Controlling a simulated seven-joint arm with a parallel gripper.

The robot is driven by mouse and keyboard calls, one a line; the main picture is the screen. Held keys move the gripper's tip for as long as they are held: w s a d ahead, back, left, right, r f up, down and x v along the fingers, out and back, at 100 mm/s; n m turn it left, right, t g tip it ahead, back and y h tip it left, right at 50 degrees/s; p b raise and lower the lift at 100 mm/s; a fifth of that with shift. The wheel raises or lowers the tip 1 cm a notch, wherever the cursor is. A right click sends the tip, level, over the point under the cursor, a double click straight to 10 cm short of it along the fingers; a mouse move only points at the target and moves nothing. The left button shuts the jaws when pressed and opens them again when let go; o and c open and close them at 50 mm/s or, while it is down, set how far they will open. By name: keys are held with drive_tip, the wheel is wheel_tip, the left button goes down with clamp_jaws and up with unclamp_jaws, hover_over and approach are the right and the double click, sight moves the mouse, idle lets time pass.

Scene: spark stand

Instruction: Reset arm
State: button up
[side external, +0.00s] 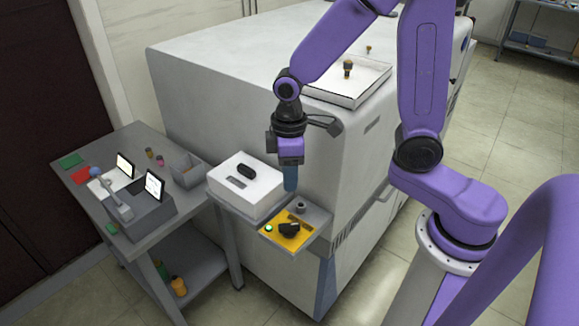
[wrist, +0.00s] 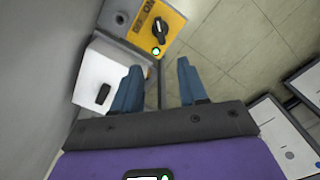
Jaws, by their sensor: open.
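My gripper (side external: 290,182) hangs with its blue fingers pointing down, above and just behind the yellow panel in the side external view. In the wrist view my gripper (wrist: 158,66) is open, with nothing between its two fingers. The wrist view also shows the knob (wrist: 160,29) and the green light (wrist: 156,51), beyond the fingertips. The knob stands apart from the fingers.
A white box (side external: 238,202) with a black piece on top stands left of the panel. A grey table (side external: 100,150) with tablet-like screens and small items is further left. The large white machine (side external: 215,100) rises close behind my gripper. A tray (side external: 345,95) lies on it.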

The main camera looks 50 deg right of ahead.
drive_tip(key=shift+r, duration=0.55)
drive_tip(key=s+d+r+n, duration=0.2)
drive_tip(key=s, duration=0.7)
drive_tip(key=s+d+r+n, duration=0.1)
drive_tip(key=s+r, duration=0.2)
drive_tip(key=s, duration=0.6)
drive_tip(key=shift+d+n, duration=0.35)
drive_tip(key=shift+n, duration=0.05)
